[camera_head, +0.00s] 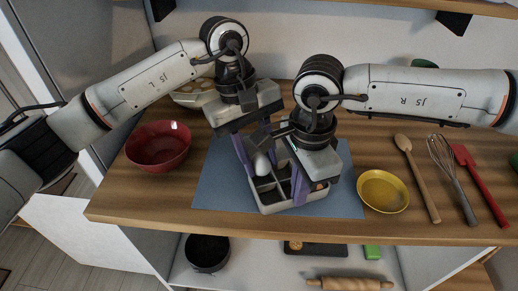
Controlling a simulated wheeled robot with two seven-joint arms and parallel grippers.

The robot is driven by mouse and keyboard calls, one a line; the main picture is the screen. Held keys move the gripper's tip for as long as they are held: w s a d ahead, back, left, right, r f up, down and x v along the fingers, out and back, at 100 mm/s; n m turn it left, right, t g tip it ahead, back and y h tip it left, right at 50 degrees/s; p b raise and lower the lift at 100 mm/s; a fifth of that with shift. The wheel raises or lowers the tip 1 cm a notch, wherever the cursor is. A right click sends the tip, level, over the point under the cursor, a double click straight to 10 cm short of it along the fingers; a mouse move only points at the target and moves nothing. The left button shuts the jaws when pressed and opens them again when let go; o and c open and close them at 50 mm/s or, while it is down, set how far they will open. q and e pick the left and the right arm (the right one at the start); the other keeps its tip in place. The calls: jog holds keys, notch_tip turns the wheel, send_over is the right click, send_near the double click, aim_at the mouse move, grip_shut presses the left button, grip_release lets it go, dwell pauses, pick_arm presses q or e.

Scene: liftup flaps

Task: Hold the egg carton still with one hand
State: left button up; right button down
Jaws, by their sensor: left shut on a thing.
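The egg carton (280,208) stands on a blue mat near the front of the wooden counter. My right gripper (297,165) is over the carton's right side, close to a purple side. Its fingers are mostly hidden, so I cannot tell if it is open.
The blue mat (218,185) lies under the carton. A red bowl (158,158) is to the left and a yellow bowl (383,192) to the right. A wooden spoon (420,185), whisk (455,180) and red spatula (482,185) lie further right.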

pick_arm(q)
jog(key=shift+f, duration=0.15)
jog(key=o, duration=0.8)
jog(key=v, duration=1.2)
